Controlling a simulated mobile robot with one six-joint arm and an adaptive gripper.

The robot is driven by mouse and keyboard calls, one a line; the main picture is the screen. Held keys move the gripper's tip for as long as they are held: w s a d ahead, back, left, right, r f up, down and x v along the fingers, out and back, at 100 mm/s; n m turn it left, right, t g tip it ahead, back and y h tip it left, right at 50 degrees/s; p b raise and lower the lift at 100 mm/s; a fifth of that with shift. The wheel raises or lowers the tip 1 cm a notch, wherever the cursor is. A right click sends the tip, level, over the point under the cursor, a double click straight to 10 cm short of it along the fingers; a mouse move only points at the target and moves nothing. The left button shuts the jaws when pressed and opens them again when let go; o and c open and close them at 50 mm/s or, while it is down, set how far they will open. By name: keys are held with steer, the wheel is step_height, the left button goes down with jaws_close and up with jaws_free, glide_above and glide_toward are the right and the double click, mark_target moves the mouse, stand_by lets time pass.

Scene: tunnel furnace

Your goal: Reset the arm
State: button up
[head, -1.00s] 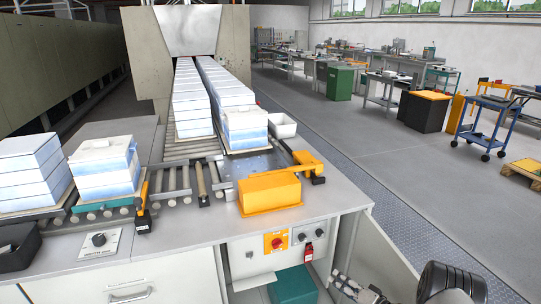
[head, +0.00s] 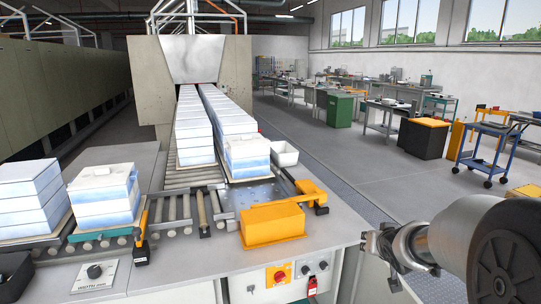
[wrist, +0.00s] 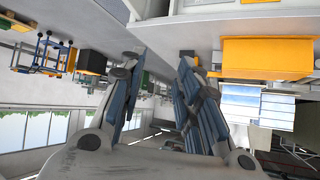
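My arm reaches in from the right edge in the head view, and my gripper (head: 372,243) is at its left end, beside the right edge of the steel table (head: 335,228). In the wrist view my gripper (wrist: 157,68) shows two fingers with a clear gap between them. It is open, and nothing is between the fingers. The wrist picture is upside down, with the windows at the bottom.
A yellow machine cover (head: 272,226) stands on the table left of my gripper. Stacked white-blue blocks (head: 103,195) sit on rollers. A blue trolley (head: 487,150) and a black bin with orange lid (head: 423,137) stand right, on open floor.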

steer(key=s+a+r+g, duration=0.1)
steer(key=s+a+r, duration=0.2)
steer(key=s, duration=0.6)
steer(key=s+a+r+g, duration=0.2)
steer(key=s+a+r, duration=0.1)
steer(key=s, duration=0.6)
steer(key=s+a+f+n+g+y, duration=0.1)
steer(key=s+a, duration=0.2)
steer(key=s, duration=0.6)
steer(key=s+a+f+n+g+y, duration=0.1)
steer(key=s+a, duration=0.3)
steer(key=s, duration=0.5)
steer(key=shift+s+a+f+n+g, duration=0.2)
steer(key=shift+f+n+g, duration=0.1)
steer(key=shift+f+n, duration=0.3)
steer(key=shift+f, duration=0.1)
